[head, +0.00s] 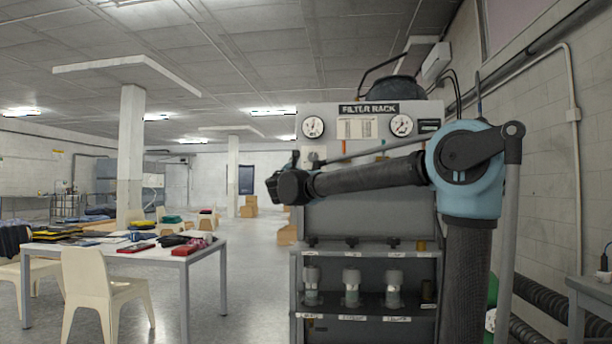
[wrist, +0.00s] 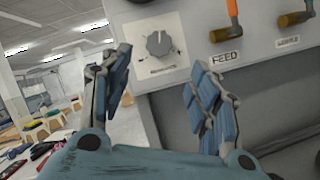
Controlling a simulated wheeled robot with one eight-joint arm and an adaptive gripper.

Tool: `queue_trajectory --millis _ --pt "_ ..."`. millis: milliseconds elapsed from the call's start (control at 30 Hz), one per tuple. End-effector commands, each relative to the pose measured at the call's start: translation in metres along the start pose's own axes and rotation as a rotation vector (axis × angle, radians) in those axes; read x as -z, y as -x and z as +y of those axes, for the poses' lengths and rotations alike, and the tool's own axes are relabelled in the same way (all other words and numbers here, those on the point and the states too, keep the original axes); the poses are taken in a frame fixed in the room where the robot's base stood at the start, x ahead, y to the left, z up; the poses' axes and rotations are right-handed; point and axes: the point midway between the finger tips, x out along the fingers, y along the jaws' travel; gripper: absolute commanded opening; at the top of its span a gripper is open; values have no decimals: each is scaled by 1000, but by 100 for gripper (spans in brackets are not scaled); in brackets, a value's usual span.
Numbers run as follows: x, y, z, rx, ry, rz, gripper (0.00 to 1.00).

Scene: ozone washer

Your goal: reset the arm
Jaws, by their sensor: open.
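My gripper shows in the wrist view (wrist: 160,95) with its two blue padded fingers spread apart and nothing between them. In the head view my arm reaches across the front of the grey filter rack (head: 365,215), and its end is at the rack's left edge, seen from behind and small. In the wrist view a grey knob (wrist: 159,44) on a white plate is on the panel beyond the fingers. An orange-handled lever (wrist: 232,12) above a FEED label is to the right of the knob. I cannot tell the exact gap between fingers and panel.
A white table (head: 165,255) with folded items and cream chairs (head: 100,290) stands to the left. Filter bottles (head: 352,288) sit on the rack's lower shelf. A grey wall with pipes is close on the right. Open floor (head: 255,260) lies between table and rack.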

Motion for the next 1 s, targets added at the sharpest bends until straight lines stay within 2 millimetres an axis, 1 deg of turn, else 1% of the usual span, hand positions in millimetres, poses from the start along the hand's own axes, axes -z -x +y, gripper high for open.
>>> queue_trajectory --millis 167,233,267,367,467,500,567,600,667,700,767,800,867,900,967,1000 --pt "0 0 -1 1 -1 0 56" --pt "0 0 -7 12 -8 3 56" --pt "-1 0 -12 22 -15 5 56" --pt "-1 0 -46 87 -65 23 56" --pt "0 5 -100 192 -149 48 56" --pt "0 8 -125 243 -189 58 56" --pt "2 16 -162 320 -252 71 56" --pt "4 23 -186 371 -293 78 56" --pt "6 35 -221 450 -357 86 56" --pt "8 44 -244 503 -399 89 56" --pt "13 60 -278 582 -464 93 56" --pt "16 71 -299 636 -508 93 56" --pt "21 90 -331 718 -574 92 56" --pt "24 104 -351 772 -619 89 56" --pt "31 126 -380 856 -687 83 56" --pt "35 142 -399 912 -732 77 56"
